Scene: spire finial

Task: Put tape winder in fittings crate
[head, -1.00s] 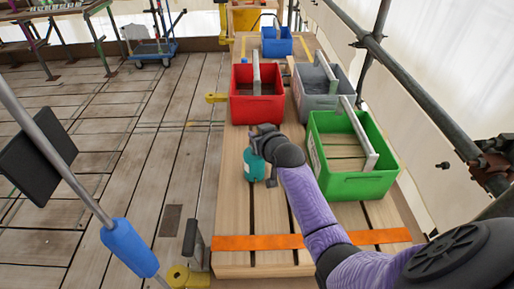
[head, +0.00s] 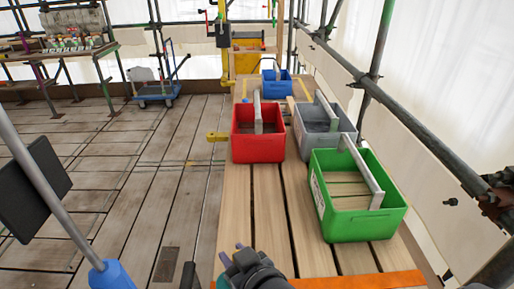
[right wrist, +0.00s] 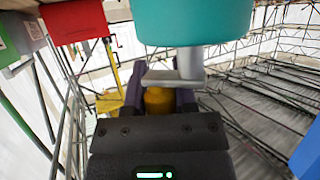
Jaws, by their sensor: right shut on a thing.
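The tape winder is a teal drum with a grey crank arm (right wrist: 175,76), large at the top of the right wrist view (right wrist: 195,20). My right gripper (right wrist: 160,98) is shut on it; a yellow part shows between its dark fingers, and I cannot tell whether it belongs to the winder. In the head view my right gripper (head: 240,258) is at the bottom edge, with only a sliver of teal (head: 223,283) beside it. A red crate (head: 258,149), a grey crate (head: 326,145) and a green crate (head: 365,227) stand beyond it; I cannot tell which is the fittings crate. My left gripper is not visible.
The crates stand on a slatted wooden platform (head: 265,200) with an orange strap (head: 385,281). A smaller blue crate (head: 277,87) is farther back. Scaffold tubes (head: 400,125) run along the right. A pole with a blue sleeve (head: 113,275) stands at the left.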

